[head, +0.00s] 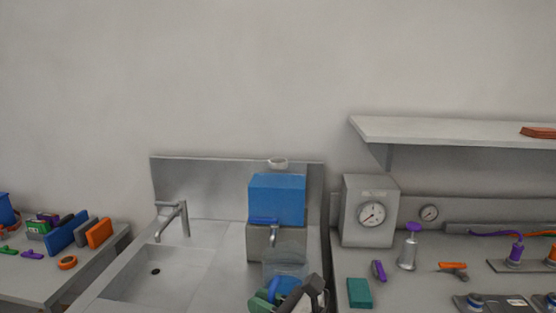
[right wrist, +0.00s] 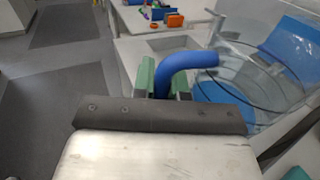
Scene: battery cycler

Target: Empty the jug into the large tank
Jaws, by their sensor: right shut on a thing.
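The large tank (head: 277,198) is a blue box on a grey block at the back right of the sink counter. A pale ring sits on its top and a blue tap on its front. The clear jug (head: 285,262) is in front of the tank, low in the head view, and overlaps the grey block. My right gripper (head: 268,298), with green fingers, is shut on the jug's blue handle (right wrist: 183,68). In the right wrist view the clear jug (right wrist: 262,72) is right of the fingers, with blue showing low in it; its exact level is unclear. My left gripper is out of view.
A sink basin (head: 160,270) with a grey faucet (head: 182,215) lies left of the tank. Right of it are a dial box (head: 370,212), a teal block (head: 359,292) and a purple-topped dispenser (head: 410,245). A shelf (head: 450,130) overhangs the right bench.

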